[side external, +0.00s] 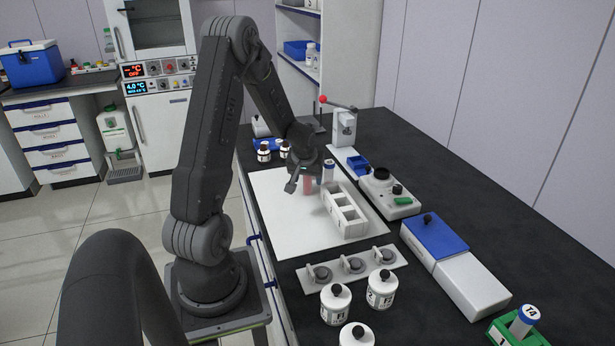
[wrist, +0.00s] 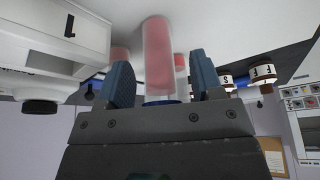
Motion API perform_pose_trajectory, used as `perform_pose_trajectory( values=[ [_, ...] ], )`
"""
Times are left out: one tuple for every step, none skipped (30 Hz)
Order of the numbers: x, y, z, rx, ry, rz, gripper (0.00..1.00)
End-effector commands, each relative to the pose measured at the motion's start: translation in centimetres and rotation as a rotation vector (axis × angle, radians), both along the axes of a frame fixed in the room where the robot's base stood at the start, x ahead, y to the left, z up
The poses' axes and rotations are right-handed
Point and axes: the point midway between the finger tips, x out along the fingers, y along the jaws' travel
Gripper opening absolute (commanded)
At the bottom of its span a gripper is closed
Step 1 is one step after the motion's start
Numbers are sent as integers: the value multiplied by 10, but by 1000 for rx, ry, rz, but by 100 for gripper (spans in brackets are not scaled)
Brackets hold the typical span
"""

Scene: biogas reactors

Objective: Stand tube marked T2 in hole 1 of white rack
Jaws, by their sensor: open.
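The white rack (side external: 345,213), an open-topped block with a row of holes, stands on the white mat. In the wrist view its wall (wrist: 75,35) shows a "1" at the upper left. My gripper (side external: 306,178) is low over the mat, just behind the rack. In the wrist view its blue fingers (wrist: 163,82) are open, with a clear tube with pink contents (wrist: 158,55) between them or just beyond; contact cannot be told. More pink shows behind it. In the side view a tube with a blue-and-white top (side external: 328,167) stands beside the gripper. No T2 mark is readable.
A plate with round fittings (side external: 351,265) and white bottles (side external: 381,288) lie in front of the mat (side external: 283,222). A blue-lidded box (side external: 455,265) and a small device (side external: 390,195) stand right. A T4 tube (side external: 524,318) stands in a green rack. The mat's left side is clear.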

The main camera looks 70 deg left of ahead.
Motion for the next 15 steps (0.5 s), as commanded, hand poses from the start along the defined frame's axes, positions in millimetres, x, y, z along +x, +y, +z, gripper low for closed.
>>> perform_pose_trajectory(
  values=[
    [0, 0, 0, 0, 0, 0, 60],
    [0, 0, 0, 0, 0, 0, 60],
    [0, 0, 0, 0, 0, 0, 60],
    [0, 0, 0, 0, 0, 0, 60],
    [0, 0, 1, 0, 0, 0, 60],
    [0, 0, 2, 0, 0, 0, 60],
    [0, 0, 3, 1, -1, 0, 60],
    [0, -1, 5, 1, -1, 0, 60],
    [-1, -2, 9, 2, -1, 0, 60],
    [-1, -3, 13, 3, -2, 0, 60],
    [-2, -4, 17, 3, -2, 1, 60],
    [-4, -6, 23, 4, -3, 1, 60],
    [-5, -8, 28, 4, -4, 1, 60],
    [-6, -10, 34, 4, -4, 1, 60],
    [-7, -13, 42, 5, -4, 0, 60]
  ],
)
